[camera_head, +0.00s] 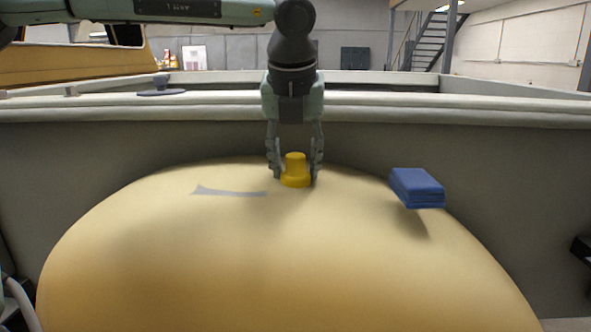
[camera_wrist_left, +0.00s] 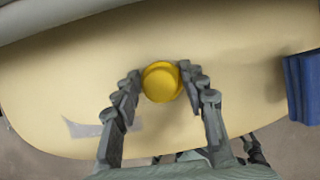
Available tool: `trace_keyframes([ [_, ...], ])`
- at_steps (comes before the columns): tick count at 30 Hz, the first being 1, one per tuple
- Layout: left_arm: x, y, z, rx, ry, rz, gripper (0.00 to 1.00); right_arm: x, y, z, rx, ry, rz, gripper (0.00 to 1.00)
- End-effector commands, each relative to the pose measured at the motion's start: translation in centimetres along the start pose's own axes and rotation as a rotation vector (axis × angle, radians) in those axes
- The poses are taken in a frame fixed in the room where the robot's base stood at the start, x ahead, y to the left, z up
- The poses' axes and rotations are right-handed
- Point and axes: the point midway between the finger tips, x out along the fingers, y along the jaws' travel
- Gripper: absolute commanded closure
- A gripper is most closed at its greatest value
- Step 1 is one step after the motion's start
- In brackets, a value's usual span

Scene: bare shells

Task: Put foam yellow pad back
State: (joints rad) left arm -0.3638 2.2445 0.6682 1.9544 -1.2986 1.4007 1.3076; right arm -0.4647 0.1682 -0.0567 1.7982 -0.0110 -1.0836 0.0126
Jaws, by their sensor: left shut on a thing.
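The yellow foam pad (camera_head: 295,172) is a short round piece with a wider base and a narrower top. In the head view it is at the far, upper part of the large cream curved shell (camera_head: 290,260). My left gripper (camera_head: 295,170) points down with one finger on each side of the pad, shut on it. In the left wrist view the pad (camera_wrist_left: 161,82) shows from above as a round disc between the fingertips. I cannot tell whether its base touches the shell. My right gripper is not in view.
A blue block (camera_head: 417,188) is on the shell to the right. A flat grey-blue patch (camera_head: 229,191) lies on the shell left of the pad. A grey wall with a pale rim (camera_head: 420,110) runs behind the shell. A small grey-blue piece (camera_head: 161,86) stands on the rim.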

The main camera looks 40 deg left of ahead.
Motion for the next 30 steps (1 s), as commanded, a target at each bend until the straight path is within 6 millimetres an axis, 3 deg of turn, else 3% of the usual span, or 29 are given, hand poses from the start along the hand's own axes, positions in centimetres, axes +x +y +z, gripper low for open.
trace_keyframes([
  [7, -0.9, 0.0, 0.4, 0.000, -0.003, 0.000, 0.78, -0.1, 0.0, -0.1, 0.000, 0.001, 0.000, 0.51],
  [13, -3.9, -0.1, 1.6, -0.001, -0.006, 0.000, 0.78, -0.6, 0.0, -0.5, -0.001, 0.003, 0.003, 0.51],
  [24, -10.8, 4.7, -2.7, 0.000, -0.005, -0.003, 0.78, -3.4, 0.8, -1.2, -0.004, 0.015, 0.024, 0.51],
  [30, -13.1, 6.2, -4.1, 0.000, -0.002, -0.002, 0.78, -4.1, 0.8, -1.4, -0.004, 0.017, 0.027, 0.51],
])
